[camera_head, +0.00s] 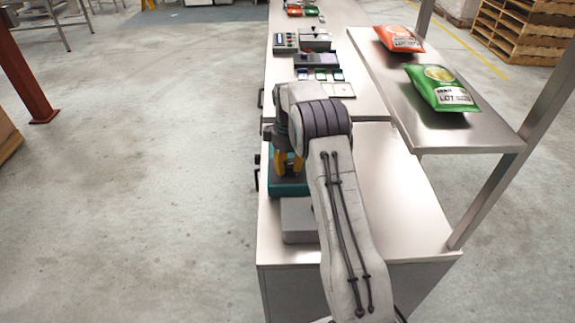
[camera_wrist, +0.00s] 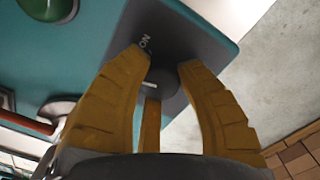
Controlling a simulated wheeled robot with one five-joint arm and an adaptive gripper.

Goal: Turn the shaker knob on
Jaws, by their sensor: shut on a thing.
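The shaker (camera_head: 288,190) is a teal machine on the near counter, partly hidden under my arm in the head view. In the wrist view its teal body (camera_wrist: 95,60) carries a dark grey plate marked "ON". The dark round shaker knob (camera_wrist: 163,77) stands on this plate, below and right of the "ON" mark. My gripper (camera_wrist: 162,60) has its yellow fingers on either side of the knob, shut on it. A small pale mark shows beside the knob between the fingers. My gripper also shows in the head view (camera_head: 289,163), pointing down; the knob is hidden there.
A green round button (camera_wrist: 48,8) and a red part (camera_wrist: 28,123) lie left of the knob. A grey box (camera_head: 298,220) stands nearer on the counter. A raised shelf (camera_head: 455,132) with green (camera_head: 440,88) and orange (camera_head: 398,39) bags is at right. Floor at left is open.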

